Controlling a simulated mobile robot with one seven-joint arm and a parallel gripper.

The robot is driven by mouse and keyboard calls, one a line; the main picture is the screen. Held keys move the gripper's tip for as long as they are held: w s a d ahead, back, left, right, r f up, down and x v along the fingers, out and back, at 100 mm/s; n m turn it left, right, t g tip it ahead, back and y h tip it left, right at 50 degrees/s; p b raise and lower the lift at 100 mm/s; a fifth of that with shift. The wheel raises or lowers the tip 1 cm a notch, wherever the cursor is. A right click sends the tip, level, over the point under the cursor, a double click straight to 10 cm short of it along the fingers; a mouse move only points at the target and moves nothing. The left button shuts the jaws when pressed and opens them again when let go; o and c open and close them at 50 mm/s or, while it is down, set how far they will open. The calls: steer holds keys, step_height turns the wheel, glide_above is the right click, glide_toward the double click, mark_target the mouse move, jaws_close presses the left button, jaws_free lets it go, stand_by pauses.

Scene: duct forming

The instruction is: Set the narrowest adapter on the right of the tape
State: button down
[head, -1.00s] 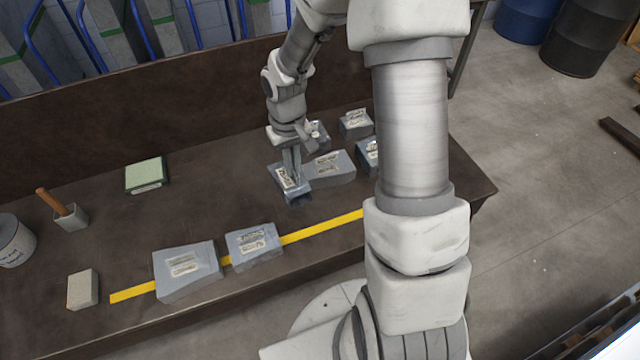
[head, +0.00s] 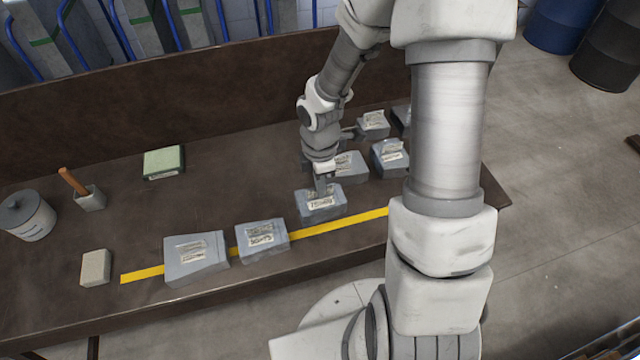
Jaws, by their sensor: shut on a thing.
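My gripper (head: 321,186) is shut on a grey labelled adapter (head: 320,207) and holds it just behind the yellow tape (head: 335,225); I cannot tell whether it touches the table. Two adapters sit on the tape: a larger, tapered one (head: 196,262) on the left and a smaller one (head: 262,243) to its right. The held adapter is to the right of both. Behind it are several more grey adapters: one beside my gripper (head: 350,170), one to the right (head: 389,158) and one further back (head: 374,124). My arm hides part of this group.
On the left of the brown table (head: 230,175) are a lidded can (head: 28,217), a cup with a wooden-handled tool (head: 90,200) and a beige block (head: 96,267). A green pad (head: 164,162) lies further back. The tape right of the held adapter is bare up to my arm.

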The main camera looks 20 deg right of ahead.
steer(key=shift+f+b, duration=4.15)
steer(key=shift+f, duration=0.65)
steer(key=c, duration=0.9)
jaws_free()
steer(key=shift+r, duration=0.1)
